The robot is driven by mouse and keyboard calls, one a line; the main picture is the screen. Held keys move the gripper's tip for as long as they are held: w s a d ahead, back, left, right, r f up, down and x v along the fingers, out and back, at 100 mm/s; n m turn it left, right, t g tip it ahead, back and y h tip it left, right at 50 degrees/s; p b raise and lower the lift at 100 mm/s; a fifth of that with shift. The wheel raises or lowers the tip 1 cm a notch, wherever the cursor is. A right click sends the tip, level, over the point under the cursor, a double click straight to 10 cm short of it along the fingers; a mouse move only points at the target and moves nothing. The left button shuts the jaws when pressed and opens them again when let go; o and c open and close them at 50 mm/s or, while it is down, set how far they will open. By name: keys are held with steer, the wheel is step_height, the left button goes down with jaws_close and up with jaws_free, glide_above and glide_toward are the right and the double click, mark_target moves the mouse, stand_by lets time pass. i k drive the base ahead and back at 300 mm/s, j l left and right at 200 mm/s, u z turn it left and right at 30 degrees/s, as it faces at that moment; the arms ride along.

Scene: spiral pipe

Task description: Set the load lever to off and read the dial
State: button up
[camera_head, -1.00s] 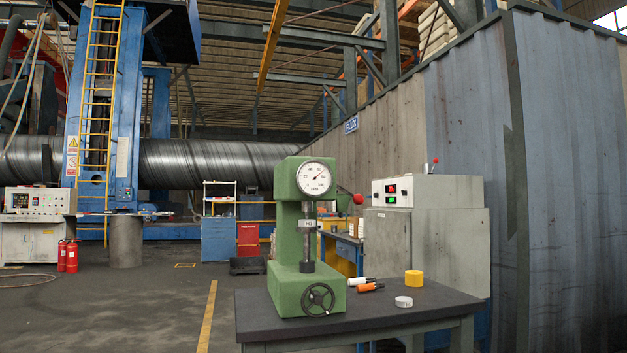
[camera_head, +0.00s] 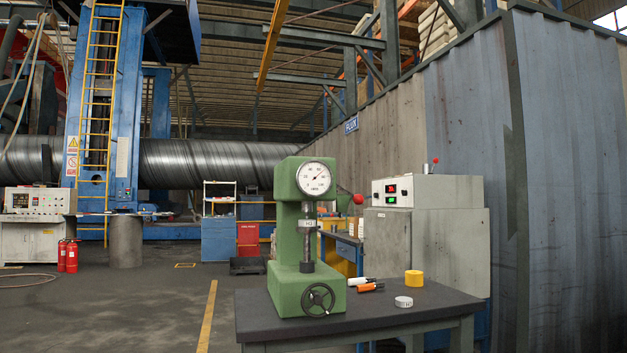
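A green hardness tester (camera_head: 290,240) stands on a dark-topped table. Its round white dial (camera_head: 314,179) faces me at the top; the needle points to the upper right, and the numbers are too small to read surely. The load lever, with a red ball knob (camera_head: 358,199), sticks out to the right of the tester's head and slopes slightly down towards the knob. A black handwheel (camera_head: 318,299) is low on the front. A small ringed piece (camera_head: 307,226) sits on the spindle under the head. My gripper is not in view.
A grey cabinet (camera_head: 448,250) stands close behind on the right. The floor at left is open.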

mark_target(358, 199)
steer(key=i+l, duration=0.8)
steer(key=l, duration=0.15)
